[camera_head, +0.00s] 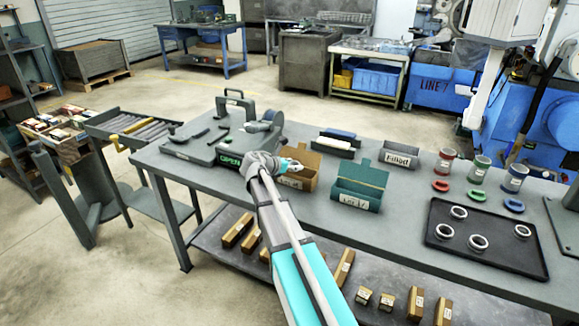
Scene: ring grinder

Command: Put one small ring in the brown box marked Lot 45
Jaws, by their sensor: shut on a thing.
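The brown box (311,161) stands open on the bench, left of a dark green box (371,187). The brown box's front label is partly covered by my arm, and I cannot read it fully. My gripper (293,166) is at the left part of the brown box, over or just inside its opening; the exact height is unclear. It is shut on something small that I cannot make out.
A grinder (262,130) and a base marked OPEN stand left of the boxes. A grey bin marked Filled (401,156) and a dark holder (336,145) are behind. Red, green and blue cups (479,170) with matching rings stand beyond the tray. Bench space is free left of the tray.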

